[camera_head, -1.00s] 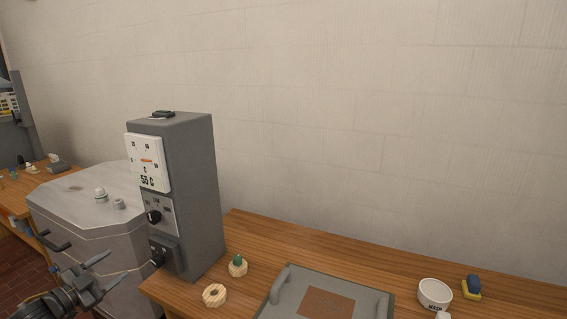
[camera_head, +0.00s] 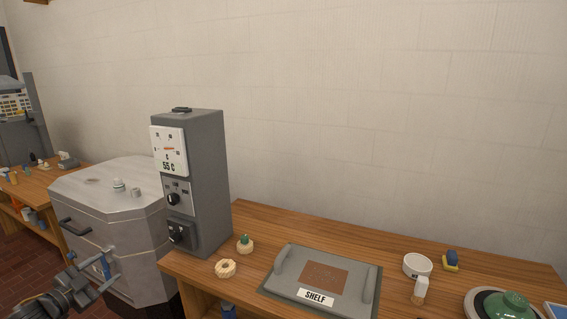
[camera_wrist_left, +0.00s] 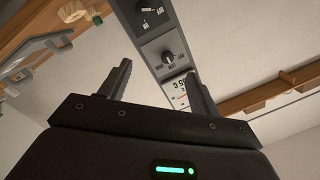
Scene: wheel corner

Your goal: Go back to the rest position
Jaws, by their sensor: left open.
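My left gripper (camera_head: 93,278) is at the lower left of the head view, in front of the grey kiln-like box (camera_head: 110,225). Its jaws are open with nothing between them. In the left wrist view, the two fingers of my left gripper (camera_wrist_left: 157,88) stand apart. Beyond them is the grey control box with dials (camera_wrist_left: 166,45), which also stands on the bench in the head view (camera_head: 208,190). My right gripper shows in neither view.
The wooden bench (camera_head: 380,240) holds a grey tray marked SHELF (camera_head: 365,285), two small round pieces (camera_head: 226,268), a white bowl (camera_head: 416,266), a blue and yellow sponge (camera_head: 451,260) and a green-topped round item (camera_head: 509,304). Another bench (camera_head: 30,187) stands at far left.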

